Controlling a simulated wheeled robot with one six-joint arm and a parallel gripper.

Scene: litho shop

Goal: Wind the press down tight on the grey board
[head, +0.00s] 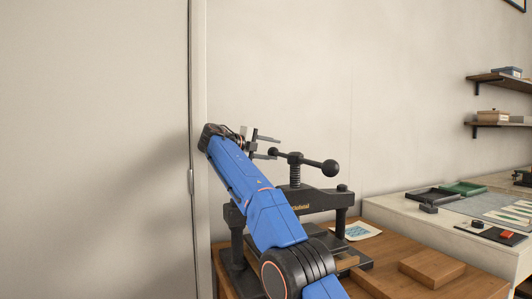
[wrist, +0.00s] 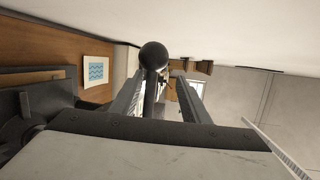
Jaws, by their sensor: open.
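The black press (head: 325,200) stands on the wooden bench, with a threaded screw (head: 295,172) rising from its crossbeam. A handle bar with a ball at each end tops the screw; its right ball (head: 329,168) is nearer me and its left ball (head: 272,152) is by my gripper. My gripper (head: 266,144) is open, its two fingers pointing right. In the wrist view a black ball (wrist: 153,55) and its bar show in the gap between the open fingers (wrist: 162,82), closer to the left finger. I cannot tell whether they touch. My arm hides much of the press bed, and I cannot make out the grey board.
A pale counter (head: 400,212) with trays is at right. A pale panel (head: 95,150) fills the left.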

